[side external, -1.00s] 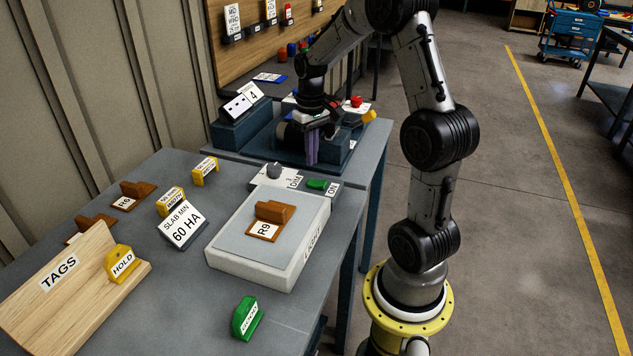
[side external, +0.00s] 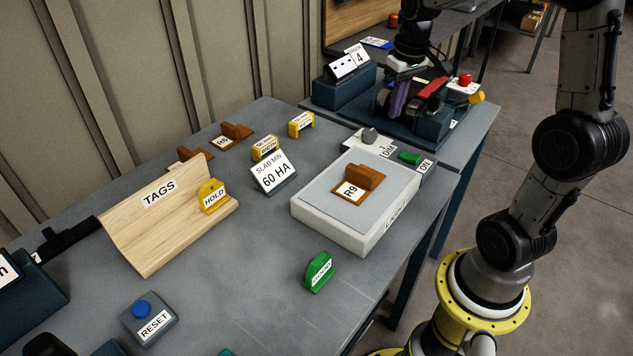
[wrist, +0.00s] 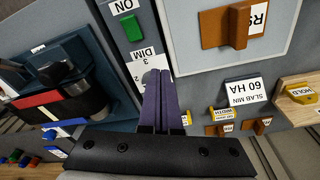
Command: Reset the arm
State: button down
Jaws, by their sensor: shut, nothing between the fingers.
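My gripper (side external: 397,103) is at the back of the work area in the side external view, in front of the dark blue press (side external: 436,122). Its purple fingers point down and are shut with nothing between them. They also show in the wrist view (wrist: 162,100), over the strip between the press and the light box. A blue button on a grey block labelled RESET (side external: 149,319) sits at the front left of the table, far from my gripper.
A light box (side external: 356,202) carries a brown R9 block (side external: 358,182). A green tag (side external: 318,271) lies in front of it. The wooden TAGS stand (side external: 166,222) holds a yellow HOLD tag (side external: 212,195). A SLAB MIN 60 HA sign (side external: 273,174) stands mid-table. The front centre of the table is mostly clear.

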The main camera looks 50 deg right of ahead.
jog(key=s+a+r+n+t, duration=0.2)
jog(key=s+a+r, duration=0.2)
jog(key=a, duration=0.3)
jog(key=s+a+r+n+t, duration=0.2)
jog(key=s+a+r, duration=0.1)
jog(key=a, duration=0.5)
jog(key=s+a+f, duration=0.3)
jog(key=s, duration=0.5)
jog(key=shift+f+y, duration=0.2)
jog(key=shift+y, duration=0.1)
jog(key=shift+a, duration=0.1)
